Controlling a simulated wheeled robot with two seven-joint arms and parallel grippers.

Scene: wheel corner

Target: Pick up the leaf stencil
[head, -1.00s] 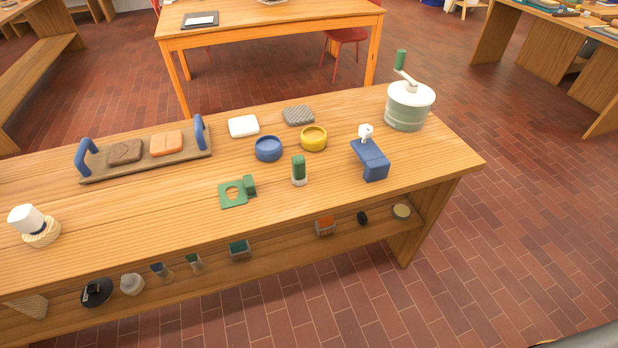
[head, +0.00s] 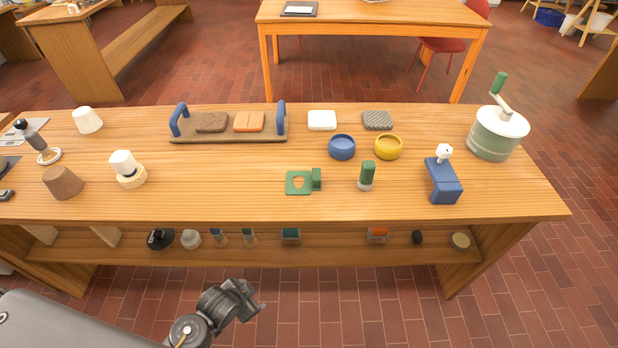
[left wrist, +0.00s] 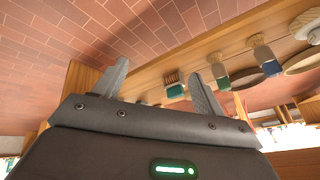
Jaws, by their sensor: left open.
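The leaf stencil is most likely the flat green plate with a cut-out and a raised green block at its right end (head: 298,183); it lies on the wooden workbench (head: 230,200), near the middle of its front half. In the head view my left gripper (head: 250,297) is in front of the bench, below the tabletop and well short of the green plate. In the left wrist view the two fingers of my left gripper (left wrist: 160,82) are spread apart with nothing between them. My right gripper is not in view.
A green-topped cylinder (head: 367,176), a blue bowl (head: 341,147) and a blue dispenser (head: 443,184) stand right of the plate. A tray with blue handles (head: 215,138) lies behind. A lower shelf (head: 340,255) holds small items.

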